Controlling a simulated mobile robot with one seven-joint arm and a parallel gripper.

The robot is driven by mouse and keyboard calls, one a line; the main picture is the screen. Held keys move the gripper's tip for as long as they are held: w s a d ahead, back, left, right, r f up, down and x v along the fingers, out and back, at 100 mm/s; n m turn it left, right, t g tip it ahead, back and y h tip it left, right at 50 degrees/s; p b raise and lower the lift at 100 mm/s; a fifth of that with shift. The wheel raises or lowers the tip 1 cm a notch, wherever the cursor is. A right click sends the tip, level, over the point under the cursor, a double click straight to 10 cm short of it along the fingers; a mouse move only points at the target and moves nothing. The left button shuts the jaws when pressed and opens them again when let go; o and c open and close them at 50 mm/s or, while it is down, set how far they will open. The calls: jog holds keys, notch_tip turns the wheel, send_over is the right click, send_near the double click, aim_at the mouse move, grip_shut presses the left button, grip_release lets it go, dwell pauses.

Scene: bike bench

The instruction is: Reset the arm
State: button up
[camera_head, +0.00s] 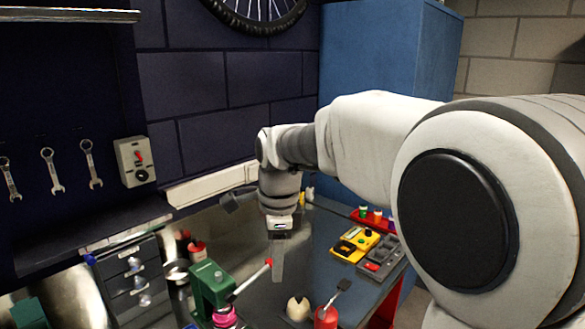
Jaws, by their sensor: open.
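My arm reaches in from the right of the head view, over the workbench (312,262). My gripper (277,262) hangs from the wrist, pointing down above the middle of the bench. It is open, with nothing seen between its fingers. One finger shows clearly; the other is hard to make out at this size.
A green vise-like tool (208,287) with a red-tipped lever stands left of my gripper. A red cup (326,317) and a pale round item (298,308) sit in front. Yellow (354,244) and grey boxes (379,262) lie right. A drawer unit (130,280) stands left.

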jog(key=s+d+r+n+t, duration=0.2)
jog(key=s+d+r+n, duration=0.3)
jog(key=s+d+n, duration=0.45)
jog(key=s+d+f+n+t, duration=0.2)
jog(key=s+d+n, duration=0.4)
jog(key=s, duration=0.5)
jog(key=shift+s+d+f+n+h, duration=0.15)
jog(key=shift+d+f+n+h, duration=0.2)
jog(key=shift+d+f, duration=0.55)
